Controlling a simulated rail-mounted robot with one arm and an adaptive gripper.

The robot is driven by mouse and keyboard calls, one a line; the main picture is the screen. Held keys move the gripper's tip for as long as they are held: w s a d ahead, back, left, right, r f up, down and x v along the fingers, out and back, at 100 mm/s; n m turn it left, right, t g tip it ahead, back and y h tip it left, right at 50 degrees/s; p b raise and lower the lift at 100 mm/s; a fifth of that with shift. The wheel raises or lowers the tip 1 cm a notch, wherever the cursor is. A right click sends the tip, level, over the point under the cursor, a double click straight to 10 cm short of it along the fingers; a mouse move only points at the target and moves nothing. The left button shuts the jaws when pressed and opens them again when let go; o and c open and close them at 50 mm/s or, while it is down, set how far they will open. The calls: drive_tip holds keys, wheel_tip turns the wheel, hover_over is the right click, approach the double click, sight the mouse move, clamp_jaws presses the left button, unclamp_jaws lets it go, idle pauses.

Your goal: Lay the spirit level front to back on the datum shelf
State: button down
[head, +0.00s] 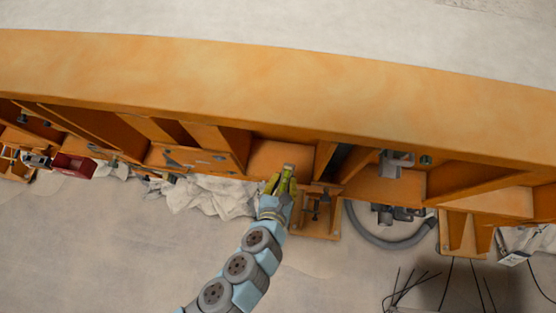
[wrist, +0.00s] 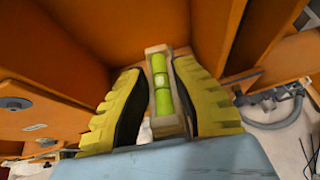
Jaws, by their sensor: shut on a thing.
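The spirit level (wrist: 161,85) shows in the wrist view as a pale bar with a bright green vial along it. My gripper (wrist: 157,98) has two yellow ridged fingers with dark pads, one on each side of the level, and is shut on it. The level points away from my wrist, towards an orange surface. I cannot tell whether the level touches the orange surface, or which part is the datum shelf.
Orange ribs stand on both sides of the bay around my gripper. A screw-like fitting (head: 317,204) on an orange bracket is close on the right, with a grey hose (head: 378,238) beyond. Crumpled pale cloth (head: 208,194) and a red box (head: 73,166) are to the left.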

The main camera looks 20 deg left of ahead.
drive_tip(key=shift+n+y, duration=0.6)
drive_tip(key=shift+y, duration=0.1)
drive_tip(key=shift+w+a+f+b, duration=1.25)
drive_tip(key=shift+w+f, duration=0.5)
drive_tip(key=shift+w, duration=0.45)
drive_tip(key=shift+w+a+f+b, duration=1.05)
drive_tip(key=shift+w+f+b, duration=0.5)
drive_tip(key=shift+w, duration=0.65)
drive_tip(key=shift+w+a+f+b, duration=1.15)
drive_tip(key=shift+w+f, duration=0.75)
drive_tip(key=shift+w, duration=0.3)
drive_tip(key=shift+f, duration=1.35)
drive_tip(key=shift+f, duration=0.15)
drive_tip(key=c, duration=1)
unclamp_jaws()
